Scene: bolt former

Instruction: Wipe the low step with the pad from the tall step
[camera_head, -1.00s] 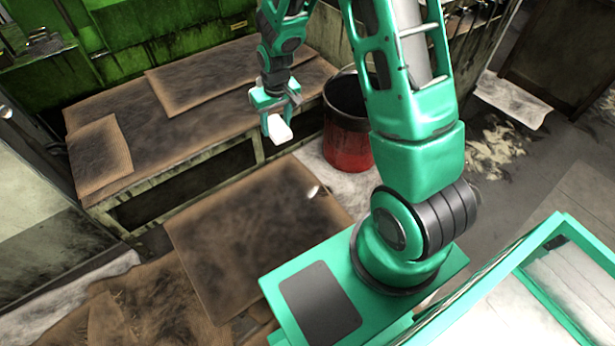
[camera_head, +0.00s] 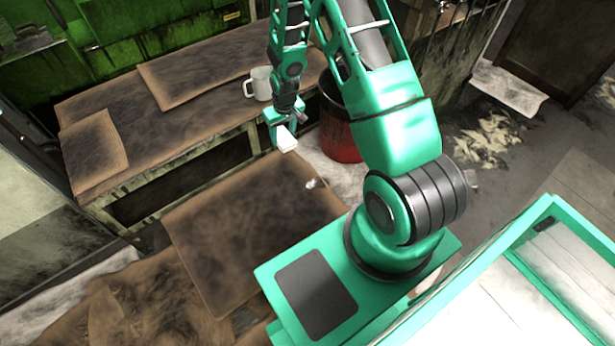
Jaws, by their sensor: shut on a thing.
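My gripper (camera_head: 283,127) is shut on a white pad (camera_head: 286,142). It holds the pad in the air, in front of the tall step's front edge and above the far right part of the low step. The tall step (camera_head: 185,125) is the long bench with brown, stained mats on top. The low step (camera_head: 245,235) is the brown, dark-stained platform in front of it, lower down. A small whitish thing (camera_head: 311,184) lies near the low step's right edge; it is too small to identify.
A white mug (camera_head: 260,84) stands on the tall step, just left of my arm. A red and black bucket (camera_head: 337,130) stands right of the tall step, partly behind my arm. Crumpled brown sheets (camera_head: 150,300) lie at the lower left. The low step's middle is clear.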

